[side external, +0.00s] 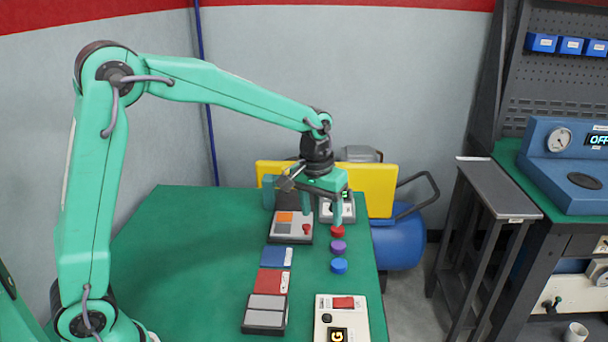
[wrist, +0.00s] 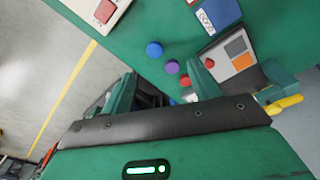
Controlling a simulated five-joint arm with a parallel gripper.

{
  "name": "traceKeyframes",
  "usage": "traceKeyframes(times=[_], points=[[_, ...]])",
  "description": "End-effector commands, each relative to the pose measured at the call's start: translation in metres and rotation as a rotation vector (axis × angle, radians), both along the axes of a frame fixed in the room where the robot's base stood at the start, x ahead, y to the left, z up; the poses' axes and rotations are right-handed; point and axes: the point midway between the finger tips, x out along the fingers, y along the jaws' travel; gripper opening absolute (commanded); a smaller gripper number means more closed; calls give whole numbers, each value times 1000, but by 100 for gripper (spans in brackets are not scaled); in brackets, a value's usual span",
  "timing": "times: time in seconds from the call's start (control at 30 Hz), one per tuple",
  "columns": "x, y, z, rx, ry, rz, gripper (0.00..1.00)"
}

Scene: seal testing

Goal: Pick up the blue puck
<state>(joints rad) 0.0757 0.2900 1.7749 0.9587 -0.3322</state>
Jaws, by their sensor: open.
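The blue puck (side external: 339,266) lies on the green table near its right edge. It is the nearest of three pucks in a row, with the purple puck (side external: 338,247) behind it and the red puck (side external: 337,231) farthest back. In the wrist view the blue puck (wrist: 154,49) is clear of the fingers, beyond the purple puck (wrist: 172,67) and the red puck (wrist: 185,81). My gripper (side external: 322,214) is open, pointing down near the red puck, away from the blue one. In the wrist view nothing shows held between its fingers (wrist: 165,88).
A grey panel with an orange square (side external: 285,217) sits left of my gripper. Blue (side external: 275,257), red (side external: 269,282) and grey (side external: 265,307) flat items lie left of the pucks. A white control box (side external: 358,315) stands in front of the blue puck. A yellow panel (side external: 377,191) stands behind.

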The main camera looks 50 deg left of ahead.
Motion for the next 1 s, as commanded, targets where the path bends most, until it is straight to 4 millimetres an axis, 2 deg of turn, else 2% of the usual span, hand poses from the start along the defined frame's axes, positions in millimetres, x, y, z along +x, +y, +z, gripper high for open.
traceKeyframes(times=[0.03, 0.2, 0.4, 0.6, 0.83, 1.0], points=[[8, -2, -11, 1, 18, 7, 61], [31, -9, -43, 1, 62, 38, 61], [49, -15, -75, 3, 102, 67, 61], [56, -17, -89, 5, 117, 79, 61], [56, -17, -92, 4, 119, 81, 61], [55, -17, -105, 4, 121, 81, 61]])
